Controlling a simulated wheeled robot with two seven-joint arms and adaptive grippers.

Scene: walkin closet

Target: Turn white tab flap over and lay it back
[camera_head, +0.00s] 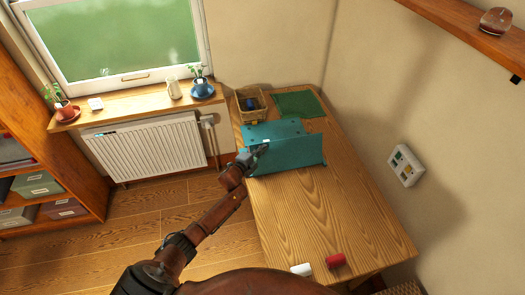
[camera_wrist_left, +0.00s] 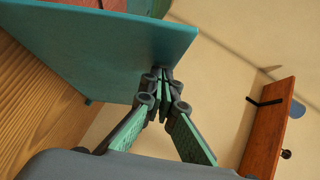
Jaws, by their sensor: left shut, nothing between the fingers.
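A teal flap or panel (camera_head: 290,155) stands tilted up on the wooden table, with another teal part (camera_head: 272,131) with small dark marks behind it. A small white tab (camera_head: 266,141) shows by the upper left of the standing panel. My left gripper (camera_head: 261,148) is at that panel's left edge, close to the tab. In the left wrist view the teal panel (camera_wrist_left: 110,45) fills the upper left, and the shut fingers (camera_wrist_left: 165,82) are at its edge with nothing between them. I cannot tell whether they touch it. My right gripper is not in view.
A wicker basket (camera_head: 250,105) and a dark green mat (camera_head: 299,104) are at the table's far end. The table's middle (camera_head: 320,210) is clear. A wall shelf (camera_head: 470,35) is at upper right.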

